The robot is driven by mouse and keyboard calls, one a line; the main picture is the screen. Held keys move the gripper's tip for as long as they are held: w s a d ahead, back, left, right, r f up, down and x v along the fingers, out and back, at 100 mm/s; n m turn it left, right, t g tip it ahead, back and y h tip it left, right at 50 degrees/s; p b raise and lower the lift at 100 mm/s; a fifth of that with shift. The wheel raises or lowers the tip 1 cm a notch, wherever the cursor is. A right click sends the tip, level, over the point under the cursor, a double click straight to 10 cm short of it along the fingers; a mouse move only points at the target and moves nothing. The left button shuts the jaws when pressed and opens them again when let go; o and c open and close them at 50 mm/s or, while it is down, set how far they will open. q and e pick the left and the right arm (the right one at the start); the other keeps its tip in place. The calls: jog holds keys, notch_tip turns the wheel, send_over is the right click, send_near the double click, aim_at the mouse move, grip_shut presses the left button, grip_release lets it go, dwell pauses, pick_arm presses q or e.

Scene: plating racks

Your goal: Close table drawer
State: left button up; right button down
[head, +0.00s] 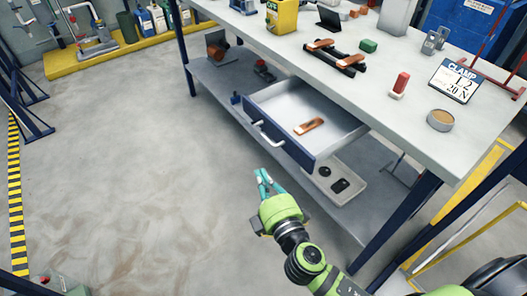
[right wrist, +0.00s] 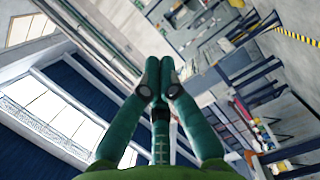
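The table drawer (head: 300,150) stands pulled out from under the workbench, with a dark blue front and a light grey inside. Its white bar handle (head: 268,134) is on the front face. A copper-brown piece (head: 309,126) lies in the drawer. My right gripper (head: 263,174) has teal fingers and is in front of the drawer, nearer the camera than the handle and apart from it. In the right wrist view its fingertips (right wrist: 160,76) are close together with nothing between them. My left gripper is not in view.
The workbench top (head: 330,85) holds clamps, a yellow can (head: 282,16) and a sign (head: 456,82). A lower shelf under the drawer bears a tray (head: 350,197). A dark blue table leg (head: 395,222) stands right of my arm.

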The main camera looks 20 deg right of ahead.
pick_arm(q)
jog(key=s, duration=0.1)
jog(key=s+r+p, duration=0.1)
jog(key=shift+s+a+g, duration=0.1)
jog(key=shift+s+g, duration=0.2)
pick_arm(e)
jog(key=w+d+f, duration=0.1)
jog(key=w+d, duration=0.2)
jog(key=w, duration=0.6)
jog(key=shift+w+f, duration=0.15)
jog(key=shift+w, duration=0.05)
jog(key=shift+d, duration=0.1)
